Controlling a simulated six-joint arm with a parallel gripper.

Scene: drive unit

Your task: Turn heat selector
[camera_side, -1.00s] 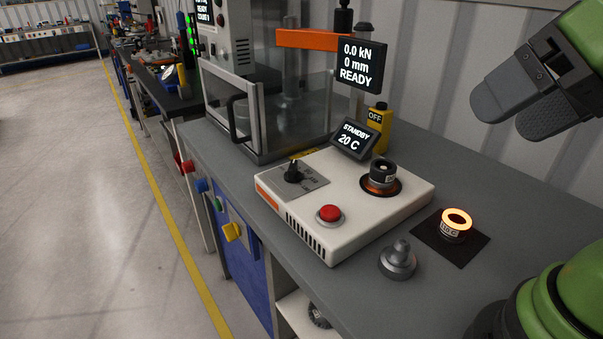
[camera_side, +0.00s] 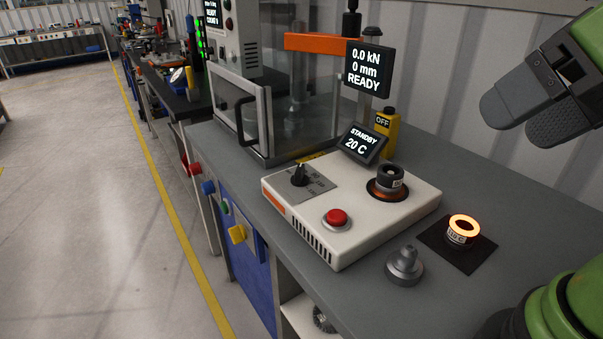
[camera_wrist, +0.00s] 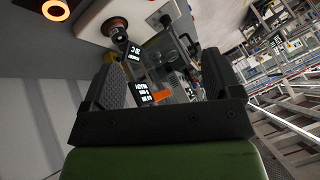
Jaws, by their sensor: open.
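The heat selector (camera_side: 300,175) is a small black pointer knob on a grey plate at the left end of the white heater box (camera_side: 375,225). A tilted display (camera_side: 362,143) behind the box reads STANDBY 20 C. A red button (camera_side: 337,217) sits in front of the knob, and a dark ring part (camera_side: 389,178) sits on the copper-coloured heater at the right. My gripper (camera_side: 512,126) is open and empty, high at the upper right, well away from the knob. The wrist view shows its two dark fingers (camera_wrist: 165,80) apart with nothing between them.
A glowing orange ring (camera_side: 463,226) stands on a dark pad at the right. A grey stepped metal part (camera_side: 404,264) stands before the box. Behind are the glass-guarded press (camera_side: 310,95), its display (camera_side: 368,68) reading READY, and a yellow OFF unit (camera_side: 387,130).

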